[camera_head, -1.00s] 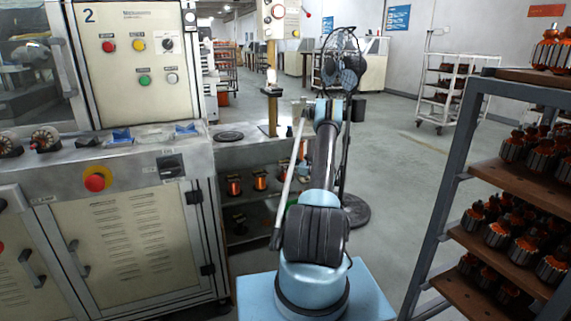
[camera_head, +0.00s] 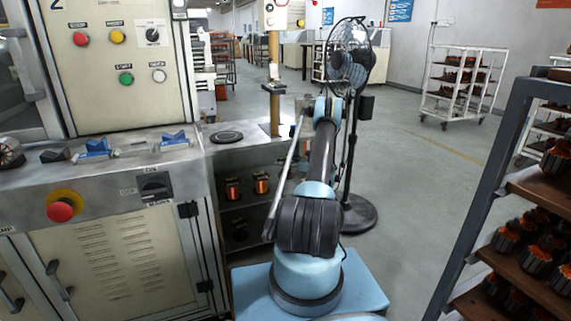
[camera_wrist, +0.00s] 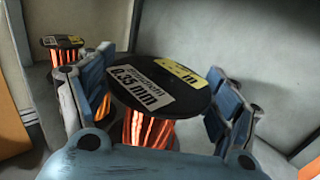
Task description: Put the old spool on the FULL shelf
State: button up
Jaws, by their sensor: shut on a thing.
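In the wrist view a spool (camera_wrist: 152,125) with a black top flange, orange copper winding and a white-and-yellow label reading 0.35 mm sits between the blue fingers of my gripper (camera_wrist: 160,90). The fingers are shut on it, one on each side. Its lower part is hidden by the gripper body. A second, similar spool (camera_wrist: 63,42) stands apart at the upper left. In the head view the gripper and held spool are hidden or cannot be made out beyond my arm. Copper spools (camera_head: 232,188) (camera_head: 261,183) stand in the shelf unit (camera_head: 225,150). No FULL sign is readable.
The machine cabinet (camera_head: 120,250) with a red emergency button stands close on the left. A standing fan (camera_head: 348,70) is just beyond my arm. A rack (camera_head: 475,200) of armatures is close on the right. Open floor (camera_head: 415,170) lies between fan and rack.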

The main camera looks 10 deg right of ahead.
aim_at(286, 172)
jog(key=shift+f, duration=3.1)
jog(key=shift+f, duration=0.5)
jog(key=o, duration=1.6)
jog(key=shift+o, duration=0.2)
